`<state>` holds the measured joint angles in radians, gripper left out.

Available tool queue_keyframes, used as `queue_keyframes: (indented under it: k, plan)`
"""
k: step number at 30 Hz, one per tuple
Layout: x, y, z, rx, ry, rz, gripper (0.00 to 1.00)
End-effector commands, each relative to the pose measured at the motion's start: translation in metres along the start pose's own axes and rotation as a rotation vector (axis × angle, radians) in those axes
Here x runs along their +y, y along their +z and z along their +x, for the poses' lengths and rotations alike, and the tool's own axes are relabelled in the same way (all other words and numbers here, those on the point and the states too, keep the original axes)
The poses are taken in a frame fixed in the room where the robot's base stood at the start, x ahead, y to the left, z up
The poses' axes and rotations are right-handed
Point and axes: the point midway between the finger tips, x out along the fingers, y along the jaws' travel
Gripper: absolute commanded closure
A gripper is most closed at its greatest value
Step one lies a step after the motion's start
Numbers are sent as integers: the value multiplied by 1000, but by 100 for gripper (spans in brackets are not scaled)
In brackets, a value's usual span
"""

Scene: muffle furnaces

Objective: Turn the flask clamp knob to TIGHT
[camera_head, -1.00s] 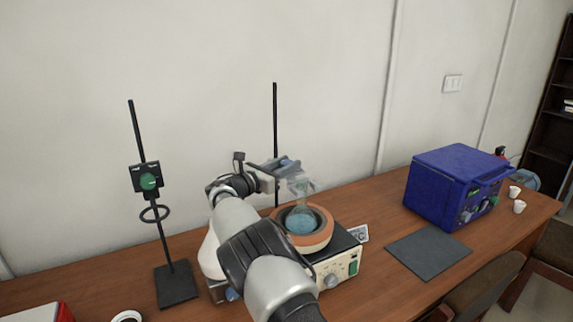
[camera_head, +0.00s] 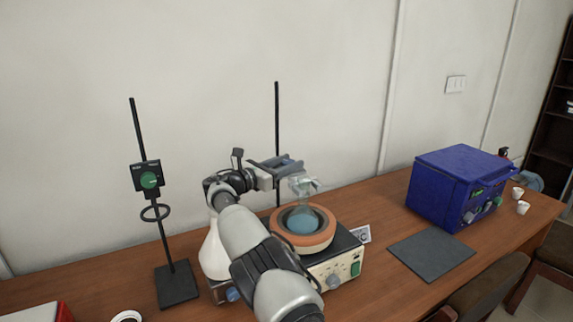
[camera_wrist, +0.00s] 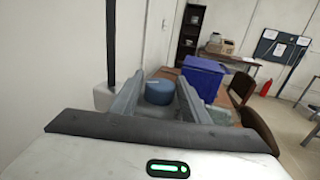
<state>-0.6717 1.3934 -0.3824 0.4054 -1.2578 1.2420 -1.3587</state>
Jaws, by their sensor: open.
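My gripper (camera_head: 286,166) is at the upright rod (camera_head: 277,125) of the right-hand stand, above the flask (camera_head: 303,216). In the wrist view, my gripper (camera_wrist: 158,82) is open, one finger on each side of a round blue-grey knob (camera_wrist: 159,92). The knob sits between the fingers, apparently apart from both; how deep it lies is hard to tell. No TIGHT mark is readable on it. In the head view my gripper hides the knob and most of the clamp. The flask, with blue liquid, sits in the orange heating mantle (camera_head: 330,235).
A left stand (camera_head: 178,284) carries a green knob (camera_head: 148,180) and a ring. A white conical flask (camera_head: 213,252) stands close beside my arm. A blue furnace (camera_head: 440,187) and a dark mat (camera_head: 432,255) are at right. The wall is close behind.

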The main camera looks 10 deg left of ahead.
Motion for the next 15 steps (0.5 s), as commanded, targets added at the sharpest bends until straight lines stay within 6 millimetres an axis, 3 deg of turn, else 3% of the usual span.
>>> queue_keyframes:
  k: [8, 15]
  plan:
    - [1, 0, -25, 1, 2, -2, 58]
    - [1, 0, -83, 1, 3, -1, 58]
